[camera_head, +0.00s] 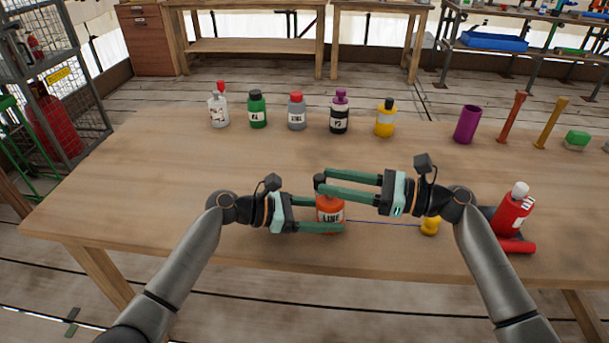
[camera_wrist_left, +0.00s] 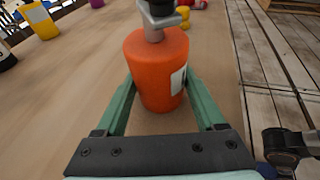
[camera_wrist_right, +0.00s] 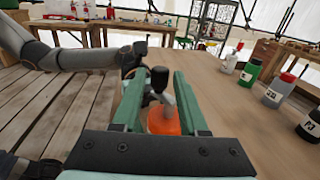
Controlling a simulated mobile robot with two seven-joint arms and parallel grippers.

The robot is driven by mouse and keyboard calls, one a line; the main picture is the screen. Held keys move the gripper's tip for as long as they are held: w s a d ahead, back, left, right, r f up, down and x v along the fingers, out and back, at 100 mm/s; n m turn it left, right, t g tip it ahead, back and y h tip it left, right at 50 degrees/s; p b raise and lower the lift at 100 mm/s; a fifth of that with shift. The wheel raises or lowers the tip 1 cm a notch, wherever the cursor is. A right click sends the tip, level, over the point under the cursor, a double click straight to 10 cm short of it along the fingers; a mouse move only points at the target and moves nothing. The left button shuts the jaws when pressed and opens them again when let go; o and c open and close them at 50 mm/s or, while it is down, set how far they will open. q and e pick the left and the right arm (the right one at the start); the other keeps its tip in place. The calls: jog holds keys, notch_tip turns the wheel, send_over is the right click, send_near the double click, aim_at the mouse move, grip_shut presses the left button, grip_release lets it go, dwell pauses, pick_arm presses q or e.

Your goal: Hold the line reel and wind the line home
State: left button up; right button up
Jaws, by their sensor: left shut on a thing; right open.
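The line reel (camera_head: 330,212) is an orange upright cylinder with a white "LINE" label, standing near the table's front edge. My left gripper (camera_head: 327,215) is shut on its sides; the left wrist view shows a finger on each side of the reel (camera_wrist_left: 157,70). A grey crank arm (camera_wrist_right: 168,103) with a black knob (camera_wrist_right: 159,78) is on its top. My right gripper (camera_head: 325,182) is open over the reel, its fingers on either side of the knob; contact cannot be told. A thin blue line (camera_head: 385,223) runs right from the reel to a small yellow piece (camera_head: 430,226).
A red bottle (camera_head: 512,212) stands at the right, with a red cylinder (camera_head: 517,246) lying beside it. Several bottles, including a green one (camera_head: 257,110), stand along the back, with a purple cup (camera_head: 467,124) farther right. The table's left part is clear.

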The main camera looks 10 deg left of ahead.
jog(key=w+a, duration=0.1)
jog(key=a, duration=0.5)
jog(key=shift+c, duration=0.2)
grip_shut()
